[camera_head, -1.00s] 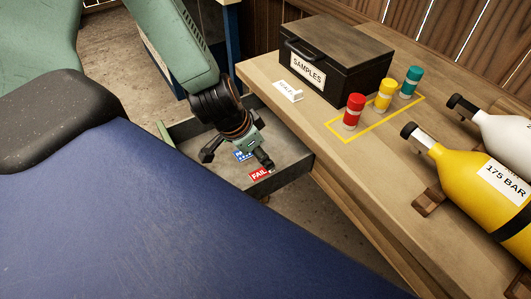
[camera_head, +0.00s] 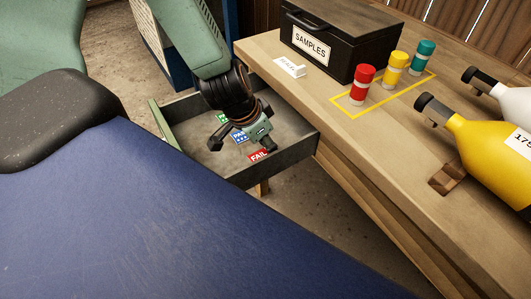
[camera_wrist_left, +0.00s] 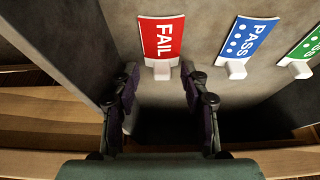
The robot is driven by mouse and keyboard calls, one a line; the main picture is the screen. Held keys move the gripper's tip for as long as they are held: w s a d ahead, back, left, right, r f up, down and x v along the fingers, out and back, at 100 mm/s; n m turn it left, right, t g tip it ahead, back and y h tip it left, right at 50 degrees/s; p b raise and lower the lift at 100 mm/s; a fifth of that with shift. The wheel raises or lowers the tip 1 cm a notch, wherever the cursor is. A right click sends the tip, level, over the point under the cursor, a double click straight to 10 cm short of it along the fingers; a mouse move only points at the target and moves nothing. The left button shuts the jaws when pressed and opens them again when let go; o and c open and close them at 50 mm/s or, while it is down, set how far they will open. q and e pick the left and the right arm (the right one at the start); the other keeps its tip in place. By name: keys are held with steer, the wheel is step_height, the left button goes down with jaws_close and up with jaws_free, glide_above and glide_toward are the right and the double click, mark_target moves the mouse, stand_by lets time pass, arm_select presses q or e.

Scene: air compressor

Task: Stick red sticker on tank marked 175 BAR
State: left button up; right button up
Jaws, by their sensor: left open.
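The red FAIL sticker (camera_head: 258,155) lies in the open drawer (camera_head: 290,158). In the left wrist view the red sticker (camera_wrist_left: 161,38) has a white tab and sits ahead of my fingers. My left gripper (camera_head: 240,147) is open and empty over the drawer, just beside the red sticker; it also shows in the left wrist view (camera_wrist_left: 160,100). A blue PASS sticker (camera_wrist_left: 248,42) and a green sticker (camera_wrist_left: 306,44) lie beside the red one. The yellow tank (camera_head: 490,150) lies on the bench at the right, its 175 label cut by the picture's edge. My right gripper is not in view.
A black SAMPLES box (camera_head: 335,45), a small white tag (camera_head: 289,68) and red (camera_head: 361,85), yellow (camera_head: 394,70) and teal (camera_head: 422,56) capped bottles stand on the wooden bench (camera_head: 390,130). A white tank (camera_head: 510,100) lies behind the yellow one. Drawer walls surround my gripper.

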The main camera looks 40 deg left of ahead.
mark_target(267, 152)
arm_select(q)
steer(key=shift+w+a+f, duration=0.15)
steer(key=shift+w+f, duration=0.05)
steer(key=shift+w, duration=0.05)
steer(key=shift+s+r, duration=0.15)
steer(key=shift+s, duration=0.05)
steer(key=c, duration=0.3)
steer(key=shift+w, duration=0.1)
steer(key=c, duration=0.5)
steer(key=shift+c, duration=0.3)
step_height(267, 152, up, 10)
steer(key=p, duration=0.9)
steer(key=shift+p, duration=0.3)
